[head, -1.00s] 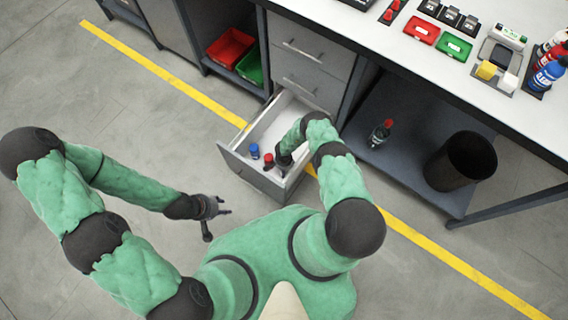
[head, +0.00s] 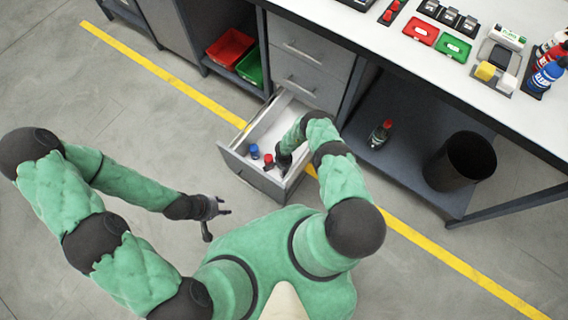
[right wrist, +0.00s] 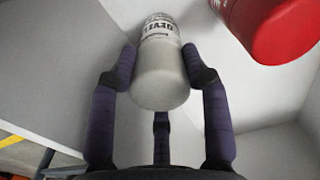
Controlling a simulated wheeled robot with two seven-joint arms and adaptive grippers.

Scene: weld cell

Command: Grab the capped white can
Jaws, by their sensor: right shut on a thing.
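A white can (right wrist: 160,72) with dark lettering is in the right wrist view, between the fingers of my right gripper (right wrist: 162,72). The fingers touch it on both sides, so the gripper is shut on it. I cannot make out its cap clearly. In the head view my right gripper (head: 284,160) reaches into the open drawer (head: 234,166), and the can is hidden there by my arm. My left gripper (head: 218,213) is outside the drawer over the floor, open and empty.
A red-topped item (head: 268,160) and a blue one (head: 254,151) stand in the drawer beside my right gripper. The red one is close in the right wrist view (right wrist: 268,25).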

